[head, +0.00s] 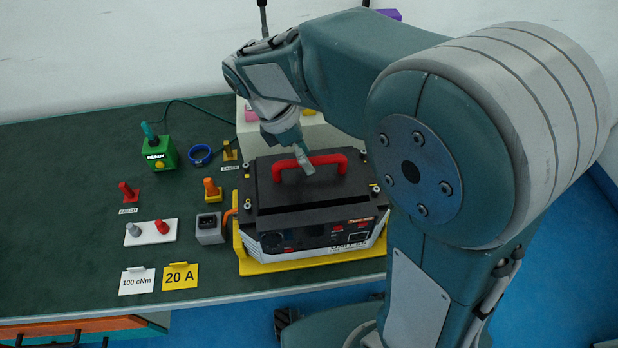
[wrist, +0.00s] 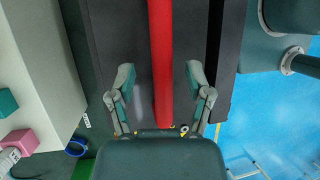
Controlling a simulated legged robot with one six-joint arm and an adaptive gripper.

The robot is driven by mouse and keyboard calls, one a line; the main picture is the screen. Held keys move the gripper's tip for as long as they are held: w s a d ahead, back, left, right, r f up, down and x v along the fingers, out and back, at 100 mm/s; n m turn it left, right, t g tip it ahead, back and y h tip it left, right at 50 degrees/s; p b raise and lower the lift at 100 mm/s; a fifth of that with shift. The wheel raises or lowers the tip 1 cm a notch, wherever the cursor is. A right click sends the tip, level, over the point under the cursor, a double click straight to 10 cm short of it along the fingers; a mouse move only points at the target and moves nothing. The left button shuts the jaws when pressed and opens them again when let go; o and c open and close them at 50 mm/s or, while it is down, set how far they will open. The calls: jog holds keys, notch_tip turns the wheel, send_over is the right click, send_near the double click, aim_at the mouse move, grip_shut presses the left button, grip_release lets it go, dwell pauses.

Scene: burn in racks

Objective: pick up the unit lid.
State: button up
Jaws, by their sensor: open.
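The unit lid (head: 265,196) is a flat black cover on top of the unit, with a red arched handle (head: 338,160) across it. The unit (head: 310,236) sits in a yellow cradle on the dark green bench. My gripper (head: 306,166) is just above the handle in the head view, its fingertips close to the bar. In the wrist view the red handle (wrist: 161,55) runs lengthwise between the two spread fingers of my gripper (wrist: 160,78), with a gap on each side. The lid also shows dark beneath it (wrist: 115,45). Contact with the handle cannot be told.
A green READY block (head: 160,154), a blue ring (head: 200,155), a grey block (head: 209,229) and a white plate with two knobs (head: 150,233) stand left of the unit. A pale box (head: 250,134) is behind it. The bench's far left is clear.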

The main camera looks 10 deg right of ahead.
jog(key=shift+x, duration=0.85)
jog(key=shift+f, duration=0.2)
grip_shut()
